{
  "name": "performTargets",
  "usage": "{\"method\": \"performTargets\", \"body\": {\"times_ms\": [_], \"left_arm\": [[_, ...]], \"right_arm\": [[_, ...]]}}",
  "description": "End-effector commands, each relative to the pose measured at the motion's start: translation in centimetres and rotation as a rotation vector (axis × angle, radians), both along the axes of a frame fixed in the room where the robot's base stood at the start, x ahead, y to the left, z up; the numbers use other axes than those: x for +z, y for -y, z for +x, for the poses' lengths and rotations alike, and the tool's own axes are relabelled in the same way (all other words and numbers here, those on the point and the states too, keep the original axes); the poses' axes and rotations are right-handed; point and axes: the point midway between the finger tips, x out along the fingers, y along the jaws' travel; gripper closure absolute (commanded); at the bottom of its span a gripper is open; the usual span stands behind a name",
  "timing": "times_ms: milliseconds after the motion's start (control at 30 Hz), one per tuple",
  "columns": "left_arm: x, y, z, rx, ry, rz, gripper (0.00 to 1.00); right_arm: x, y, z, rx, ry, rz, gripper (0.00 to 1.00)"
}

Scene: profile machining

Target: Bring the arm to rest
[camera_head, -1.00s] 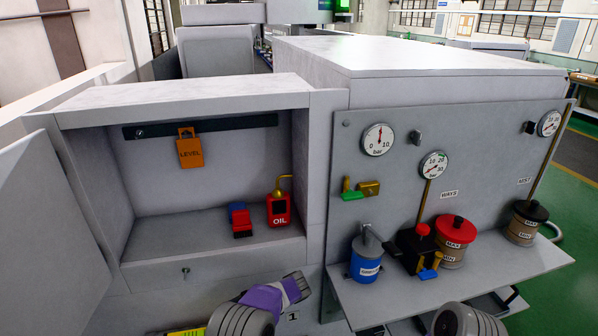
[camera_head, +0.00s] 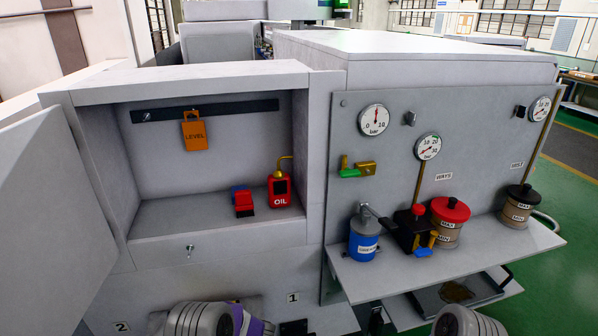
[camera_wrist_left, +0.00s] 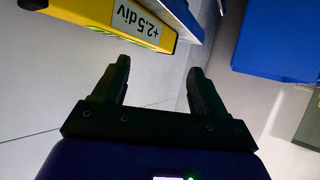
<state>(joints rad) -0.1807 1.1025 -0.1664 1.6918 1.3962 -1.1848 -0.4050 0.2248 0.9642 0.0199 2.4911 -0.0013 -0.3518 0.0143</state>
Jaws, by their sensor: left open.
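My left gripper (camera_wrist_left: 157,85) is open and empty in the left wrist view, its two dark fingers apart over a bare grey surface. In the head view only grey links of my left arm show at the bottom, below the open cabinet (camera_head: 190,249); its fingers are not visible there. My right arm shows only as a grey rounded link at the bottom right edge; its gripper is out of view.
A yellow block labelled "+2.5 div" (camera_wrist_left: 110,18) is near the left fingers. A blue panel (camera_wrist_left: 275,40) is at upper right. A shelf (camera_head: 440,275) juts out at right.

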Motion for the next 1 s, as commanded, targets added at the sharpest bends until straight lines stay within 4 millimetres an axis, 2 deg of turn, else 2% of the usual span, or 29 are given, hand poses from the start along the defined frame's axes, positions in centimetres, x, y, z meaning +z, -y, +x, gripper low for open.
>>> {"method": "performTargets", "body": {"times_ms": [33, 167, 233, 367, 433, 500, 600, 700, 800, 1000], "left_arm": [[-2.7, 0.1, -0.6, -0.084, -0.035, -0.044, 0.28], [-8.0, 2.0, -2.6, -0.307, -0.123, -0.186, 0.28], [-10.7, 3.7, -4.5, -0.421, -0.183, -0.279, 0.28], [-15.0, 7.6, -10.0, -0.625, -0.322, -0.483, 0.28], [-16.6, 9.9, -13.9, -0.728, -0.407, -0.599, 0.28], [-17.5, 12.1, -17.8, -0.819, -0.489, -0.709, 0.28], [-17.8, 14.4, -22.8, -0.921, -0.592, -0.837, 0.28], [-17.6, 15.8, -26.3, -0.992, -0.664, -0.92, 0.28], [-17.2, 16.5, -28.2, -1.029, -0.704, -0.963, 0.28], [-17.1, 16.7, -28.7, -1.044, -0.714, -0.974, 0.28]], "right_arm": [[-0.9, 0.0, 0.0, 0.0, 0.0, 0.0, 0.57], [-2.1, 0.0, 0.0, 0.0, 0.0, 0.0, 0.57], [-2.7, 0.0, 0.0, 0.0, 0.0, 0.0, 0.57], [-3.9, 0.0, 0.0, 0.0, 0.0, 0.0, 0.57], [-4.5, 0.0, 0.0, 0.0, 0.0, 0.0, 0.57], [-5.0, 0.0, 0.0, 0.0, 0.0, 0.0, 0.57], [-5.6, 0.0, 0.0, 0.0, 0.0, 0.0, 0.57], [-5.9, 0.0, 0.0, 0.0, 0.0, 0.0, 0.57], [-6.0, 0.0, 0.0, 0.0, 0.0, 0.0, 0.57], [-6.0, 0.0, 0.0, 0.0, 0.0, 0.0, 0.57]]}}
